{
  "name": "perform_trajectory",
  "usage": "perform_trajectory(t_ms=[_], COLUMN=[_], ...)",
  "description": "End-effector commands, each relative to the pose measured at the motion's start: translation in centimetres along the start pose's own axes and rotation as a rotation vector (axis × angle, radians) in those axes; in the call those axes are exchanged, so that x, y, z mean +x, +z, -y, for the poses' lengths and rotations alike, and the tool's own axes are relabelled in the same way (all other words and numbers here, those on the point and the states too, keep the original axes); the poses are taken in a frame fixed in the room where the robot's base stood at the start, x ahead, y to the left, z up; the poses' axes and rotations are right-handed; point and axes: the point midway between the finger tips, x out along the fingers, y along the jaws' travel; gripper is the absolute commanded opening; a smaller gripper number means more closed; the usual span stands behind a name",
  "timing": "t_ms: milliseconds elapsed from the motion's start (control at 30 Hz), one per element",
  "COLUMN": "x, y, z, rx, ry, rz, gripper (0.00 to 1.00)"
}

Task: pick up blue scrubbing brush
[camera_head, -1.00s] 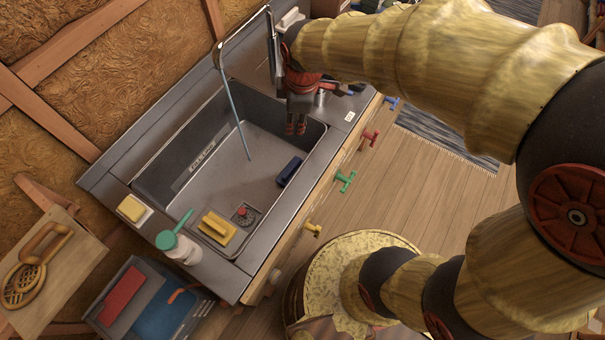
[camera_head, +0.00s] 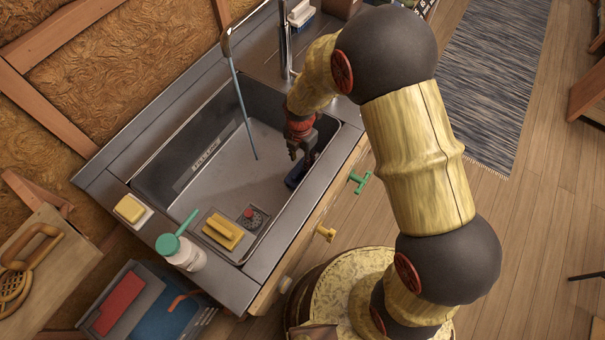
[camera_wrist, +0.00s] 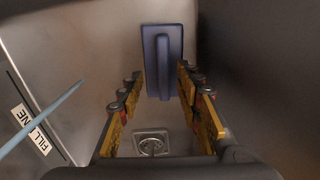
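The blue scrubbing brush (camera_head: 295,174) lies on the floor of the grey sink, by its right wall. In the wrist view the blue brush (camera_wrist: 163,62) has a flat base with a raised handle along its middle. My gripper (camera_head: 297,152) is down inside the sink, close above the brush, and partly hides it in the head view. In the wrist view my gripper (camera_wrist: 160,84) is open, its two fingers apart with the brush's lower end between or just beyond the tips. No contact with the brush is visible.
The sink wall (camera_head: 327,140) stands close beside the brush. A thin blue stick (camera_head: 243,115) leans in the sink. A yellow brush (camera_head: 222,232) sits near the drain (camera_head: 254,218).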

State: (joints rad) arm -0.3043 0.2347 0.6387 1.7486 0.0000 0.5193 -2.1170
Motion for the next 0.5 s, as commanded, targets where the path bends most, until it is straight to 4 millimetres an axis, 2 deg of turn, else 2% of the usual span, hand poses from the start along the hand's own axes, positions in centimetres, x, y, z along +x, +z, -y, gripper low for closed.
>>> perform_trajectory(t_ms=[300,500], x=[4.4,4.8], y=[-0.1,-0.1], z=[0.6,0.5], rx=[0.001,0.002], ry=[-0.003,0.0], rz=[-0.002,0.0], gripper=[0.35,0.35])
